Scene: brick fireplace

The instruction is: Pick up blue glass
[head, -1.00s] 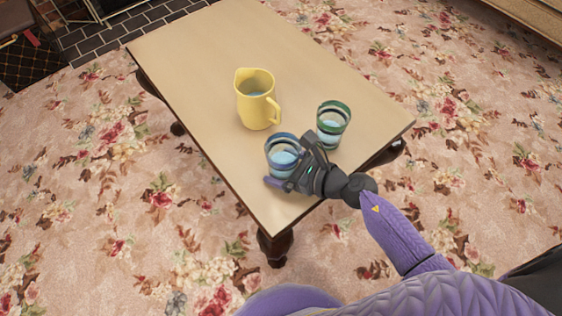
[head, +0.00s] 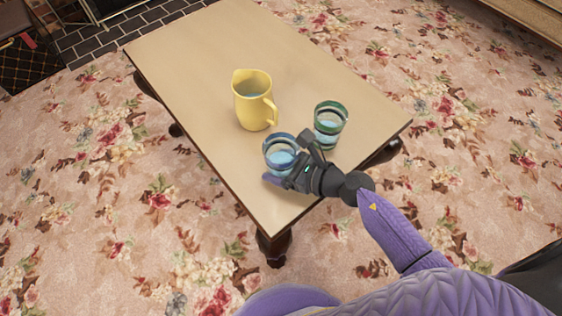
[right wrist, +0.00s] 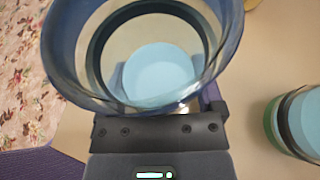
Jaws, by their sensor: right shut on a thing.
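The blue glass (head: 279,154) has a blue rim and pale blue liquid inside, and is near the front corner of the wooden table (head: 200,50). It fills the upper middle of the right wrist view (right wrist: 165,80), close against the palm. My right gripper (head: 287,172) comes in from the right and is shut on the blue glass, low on its sides. The glass looks upright; I cannot tell if its base touches the table. My left gripper is not in view.
A green-rimmed glass (head: 330,122) stands close on the right, also at the right edge of the right wrist view (right wrist: 298,122). A yellow pitcher (head: 254,102) stands behind. The table's far left half is clear. Floral carpet (head: 120,200) surrounds the table.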

